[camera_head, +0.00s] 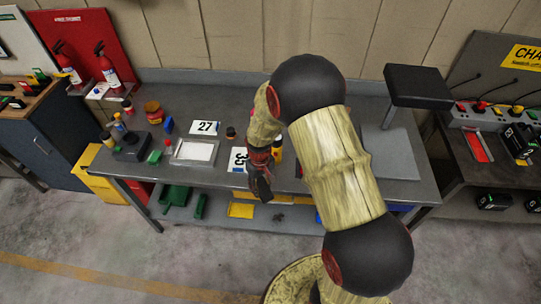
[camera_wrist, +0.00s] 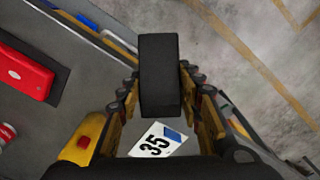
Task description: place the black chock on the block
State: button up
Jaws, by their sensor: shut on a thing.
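My gripper (camera_wrist: 158,92) is shut on the black chock (camera_wrist: 158,62), a dark block between its two fingers in the wrist view. In the head view my gripper (camera_head: 260,182) is over the front edge of the grey workbench (camera_head: 215,172), fingers pointing down. The chock is hard to tell from the dark fingers there. A blue block (camera_head: 168,126) stands on the left part of the bench and a green block (camera_head: 154,157) lies nearer the front. I cannot tell which block the task names. The chock is apart from both.
A number card 35 (camera_head: 238,160) lies close behind my gripper and shows below the chock in the wrist view (camera_wrist: 157,142). A white-lined tray (camera_head: 195,153), card 27 (camera_head: 204,128) and a red jar (camera_head: 154,112) are left. A black-topped stand (camera_head: 417,87) is right.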

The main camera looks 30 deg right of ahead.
jog(key=a+f, duration=0.5)
jog(key=f, duration=0.4)
jog(key=shift+w+a+m, duration=0.15)
jog(key=shift+a+m, duration=0.05)
jog(key=shift+m, duration=0.2)
